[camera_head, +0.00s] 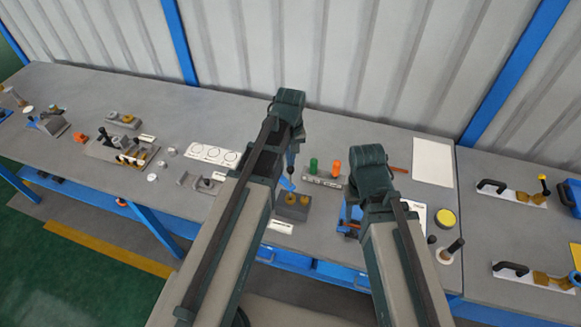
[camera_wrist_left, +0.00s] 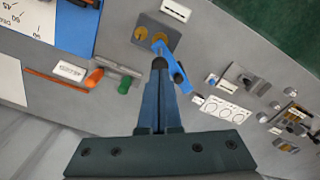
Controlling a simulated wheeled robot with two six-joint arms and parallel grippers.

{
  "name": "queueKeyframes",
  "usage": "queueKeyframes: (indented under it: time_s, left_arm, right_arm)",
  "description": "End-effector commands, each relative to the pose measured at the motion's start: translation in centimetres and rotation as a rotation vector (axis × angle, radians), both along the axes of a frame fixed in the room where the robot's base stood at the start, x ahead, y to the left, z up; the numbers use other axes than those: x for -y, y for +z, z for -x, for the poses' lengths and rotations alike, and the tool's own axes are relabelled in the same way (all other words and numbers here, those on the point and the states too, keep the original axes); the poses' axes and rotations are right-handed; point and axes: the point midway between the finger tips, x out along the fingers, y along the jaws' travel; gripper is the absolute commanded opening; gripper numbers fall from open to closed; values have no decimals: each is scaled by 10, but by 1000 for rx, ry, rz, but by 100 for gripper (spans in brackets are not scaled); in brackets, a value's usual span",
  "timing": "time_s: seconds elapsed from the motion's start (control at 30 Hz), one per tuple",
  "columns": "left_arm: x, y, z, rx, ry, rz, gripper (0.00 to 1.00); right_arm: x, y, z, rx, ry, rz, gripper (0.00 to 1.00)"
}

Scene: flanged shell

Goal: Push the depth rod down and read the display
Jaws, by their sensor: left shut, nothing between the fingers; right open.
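My left gripper (camera_wrist_left: 158,68) is shut and empty, its fingertips pointing down. In the left wrist view its tips meet the dark round top of what appears to be the depth rod (camera_wrist_left: 153,70); I cannot tell whether they touch. A bright blue gauge body (camera_wrist_left: 178,74) shows beside it, and in the head view (camera_head: 286,184) below my left gripper. It is by a grey block (camera_wrist_left: 146,23) with brass-coloured rings, also in the head view (camera_head: 291,213). No display reading is legible. My right gripper (camera_head: 350,215) is open, partly hidden by its arm.
A rack with green and orange handles (camera_head: 323,180) stands between my arms. A white card with circles (camera_head: 213,153) lies to the left. A yellow-topped round item (camera_head: 445,218) and a dark upright handle (camera_head: 450,250) stand right of my right arm.

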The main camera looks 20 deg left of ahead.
Motion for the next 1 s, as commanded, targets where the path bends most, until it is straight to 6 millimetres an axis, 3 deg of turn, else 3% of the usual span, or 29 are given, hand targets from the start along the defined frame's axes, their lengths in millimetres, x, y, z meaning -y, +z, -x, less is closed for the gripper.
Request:
queueKeyframes:
  time_s: [1.0]
  left_arm:
    - [0, -21, 0, 0, 0, 0, 0]
  right_arm:
    - [0, -21, 0, 1, -2, 0, 50]
